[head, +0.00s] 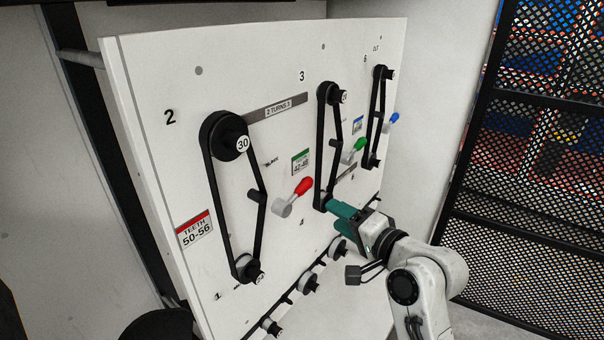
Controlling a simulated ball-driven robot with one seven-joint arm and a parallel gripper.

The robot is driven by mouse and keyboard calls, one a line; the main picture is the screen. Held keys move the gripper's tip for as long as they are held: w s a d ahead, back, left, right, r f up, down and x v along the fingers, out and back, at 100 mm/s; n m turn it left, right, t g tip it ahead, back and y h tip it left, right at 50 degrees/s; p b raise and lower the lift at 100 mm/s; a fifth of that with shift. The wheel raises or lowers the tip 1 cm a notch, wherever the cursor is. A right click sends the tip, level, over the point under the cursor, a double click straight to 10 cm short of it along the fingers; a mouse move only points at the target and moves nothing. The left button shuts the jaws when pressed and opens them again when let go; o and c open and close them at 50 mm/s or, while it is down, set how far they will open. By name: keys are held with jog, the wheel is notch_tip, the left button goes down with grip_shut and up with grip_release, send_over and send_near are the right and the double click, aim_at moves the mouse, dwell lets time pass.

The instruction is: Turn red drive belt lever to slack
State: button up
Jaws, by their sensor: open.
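The red drive belt lever (304,186) has a red knob on a grey round hub (282,207). It sits on the white panel, right of the large left belt (210,190), with the knob up and to the right of the hub. A small black idler (256,197) presses on the right run of that belt, bending it. My gripper (331,212) has teal fingers and is below and to the right of the red lever, apart from it, in front of the foot of the middle belt. It is open, and nothing shows between its fingers.
A green lever (359,145) and a blue lever (394,118) stand further right beside narrower belts. Several white rollers (309,282) line the panel's lower edge. A red-topped label (195,230) reads 50-56. A black mesh fence (535,160) stands at right.

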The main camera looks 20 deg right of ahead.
aim_at(305, 191)
jog(key=x, duration=0.3)
jog(key=r+p+x, duration=0.1)
jog(key=x, duration=0.7)
jog(key=shift+w+r+p, duration=0.1)
jog(key=shift+w+p, duration=0.3)
jog(key=shift+c, duration=0.4)
grip_shut()
